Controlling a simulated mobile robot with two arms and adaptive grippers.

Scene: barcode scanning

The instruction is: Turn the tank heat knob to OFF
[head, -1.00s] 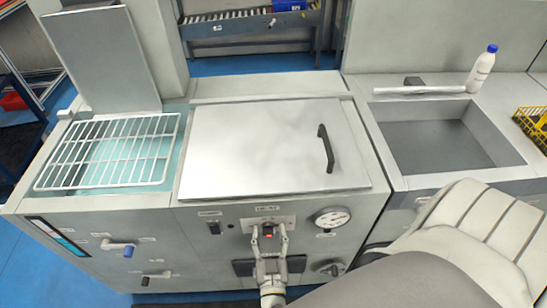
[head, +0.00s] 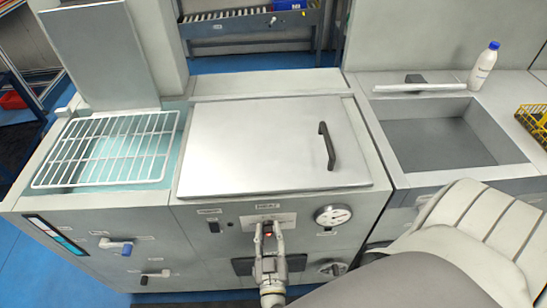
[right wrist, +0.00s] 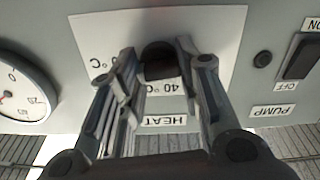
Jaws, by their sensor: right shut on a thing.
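The tank heat knob (right wrist: 158,58) is a small dark knob on a pale plate on the front panel. The plate's HEAT and 40 °C labels appear upside down in the right wrist view. In the head view the knob's plate (head: 285,219) is below the lidded tank, and a small red spot shows between my fingers. My right gripper (head: 269,232) reaches up to the plate and is shut on the knob. In the right wrist view the fingers (right wrist: 165,70) are on both sides of it. They hide part of the plate, so the knob's exact setting is unclear. My left gripper is not in view.
A round dial gauge (head: 333,215) is right of the knob, and a dark pump switch (head: 214,227) is left of it. Another knob (head: 333,268) is lower right. A metal lid (head: 260,150) covers the tank. A white bottle (head: 482,68) stands near the sink.

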